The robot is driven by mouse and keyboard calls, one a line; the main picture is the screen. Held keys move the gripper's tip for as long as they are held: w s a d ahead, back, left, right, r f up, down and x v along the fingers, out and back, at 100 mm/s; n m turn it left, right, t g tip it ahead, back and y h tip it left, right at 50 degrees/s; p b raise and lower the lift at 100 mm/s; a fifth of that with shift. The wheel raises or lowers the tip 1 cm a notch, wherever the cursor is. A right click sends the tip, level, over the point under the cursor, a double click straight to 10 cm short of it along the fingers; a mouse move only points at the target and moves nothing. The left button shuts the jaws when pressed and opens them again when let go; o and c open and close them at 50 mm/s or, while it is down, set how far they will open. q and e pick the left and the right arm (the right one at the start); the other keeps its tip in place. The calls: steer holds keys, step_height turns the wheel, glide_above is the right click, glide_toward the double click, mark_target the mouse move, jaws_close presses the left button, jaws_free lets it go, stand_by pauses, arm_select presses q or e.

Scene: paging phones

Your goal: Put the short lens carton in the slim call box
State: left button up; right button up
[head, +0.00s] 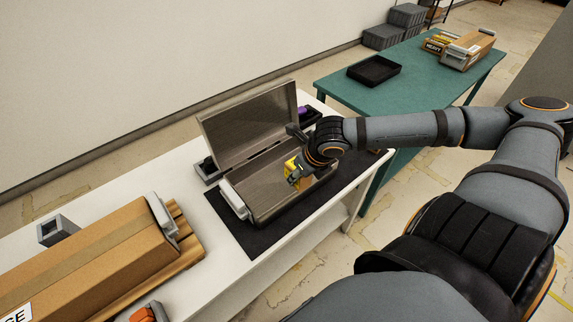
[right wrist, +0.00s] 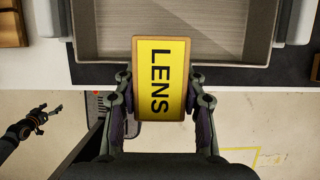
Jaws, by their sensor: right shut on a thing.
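The yellow lens carton, with a tan edge and black LENS lettering, is in my right gripper (head: 294,176), shown also in the right wrist view (right wrist: 160,100). The fingers are shut on its two sides. The slim call box (head: 262,213) is a grey-brown metal box with its lid (head: 250,122) raised. I hold the carton above its right part in the head view. In the right wrist view the carton overlaps the near rim of the box (right wrist: 240,58). A dark jointed part at the left there seems to be my left gripper (right wrist: 48,114); its fingers are too small to read.
The box stands on a black mat (head: 238,238) on a white table (head: 210,270). A large cardboard box (head: 90,255) and a grey square holder (head: 58,231) are at the left. A purple item (head: 304,111) is behind. A teal table (head: 420,85) carries a black tray (head: 362,78).

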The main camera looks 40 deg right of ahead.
steer(key=w+d+f+b, duration=0.2)
steer(key=w+f+b, duration=0.1)
steer(key=w+d+f+b, duration=0.3)
steer(key=w, duration=0.1)
steer(key=w+d+f+b, duration=0.2)
steer(key=w+b, duration=0.1)
steer(key=b, duration=0.1)
steer(key=shift+w+d+f, duration=0.2)
steer(key=shift+f, duration=0.2)
steer(key=shift+w+d+f, duration=0.15)
steer(key=shift+w+f, duration=0.05)
steer(key=shift+f, duration=0.2)
step_height(320, 180, down, 3)
steer(key=shift+w+f, duration=0.1)
steer(key=shift+f, duration=0.05)
steer(key=shift+b, duration=0.3)
steer(key=o, duration=1.2)
steer(key=shift+f, duration=0.1)
